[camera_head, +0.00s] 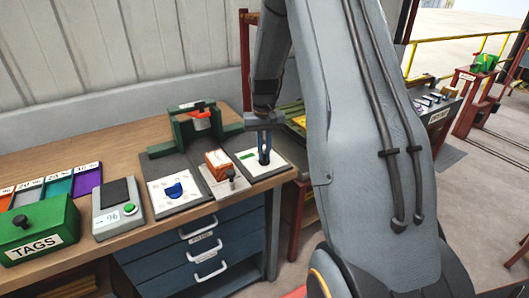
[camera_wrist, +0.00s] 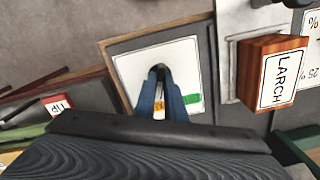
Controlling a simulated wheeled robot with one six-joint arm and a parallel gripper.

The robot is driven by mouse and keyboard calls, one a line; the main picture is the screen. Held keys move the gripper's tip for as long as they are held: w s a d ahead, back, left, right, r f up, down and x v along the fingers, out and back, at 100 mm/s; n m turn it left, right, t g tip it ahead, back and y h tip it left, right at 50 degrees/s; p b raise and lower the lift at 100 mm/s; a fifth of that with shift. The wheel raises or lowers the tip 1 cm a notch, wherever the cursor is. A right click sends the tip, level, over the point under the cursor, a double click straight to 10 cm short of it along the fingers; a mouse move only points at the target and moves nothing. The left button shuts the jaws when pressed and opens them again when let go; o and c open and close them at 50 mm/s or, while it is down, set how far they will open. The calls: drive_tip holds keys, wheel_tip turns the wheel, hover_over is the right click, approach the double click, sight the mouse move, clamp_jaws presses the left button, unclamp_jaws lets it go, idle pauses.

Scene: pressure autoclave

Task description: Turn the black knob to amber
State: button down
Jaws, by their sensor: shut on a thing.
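A white square panel (camera_head: 276,169) lies at the right end of the bench. It also shows in the wrist view (camera_wrist: 130,71). It bears a green mark (camera_wrist: 192,99) to one side and an amber mark (camera_wrist: 159,112) seen between my fingers. My gripper (camera_head: 264,159) points down at the panel's middle. In the wrist view its blue fingers (camera_wrist: 160,77) are shut on the black knob (camera_wrist: 158,69), which is mostly hidden between them. The knob's pointing direction cannot be made out.
An orange-brown LARCH block (camera_wrist: 272,72) stands close beside the panel; it also shows in the head view (camera_head: 217,160). A blue knob (camera_head: 174,189), a box with a green button (camera_head: 129,209), a green TAGS box (camera_head: 35,228) and a green fixture (camera_head: 180,130) share the bench. Drawers (camera_head: 205,250) are below.

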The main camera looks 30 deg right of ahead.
sight(265, 153)
drive_tip(key=shift+r+m, duration=0.1)
drive_tip(key=shift+m, duration=1)
drive_tip(key=shift+w, duration=0.1)
drive_tip(key=c, duration=1.8)
unclamp_jaws()
wheel_tip(265, 153, up, 8)
drive_tip(key=shift+f+b, duration=0.15)
drive_tip(key=shift+b, duration=0.9)
drive_tip(key=shift+d, duration=0.1)
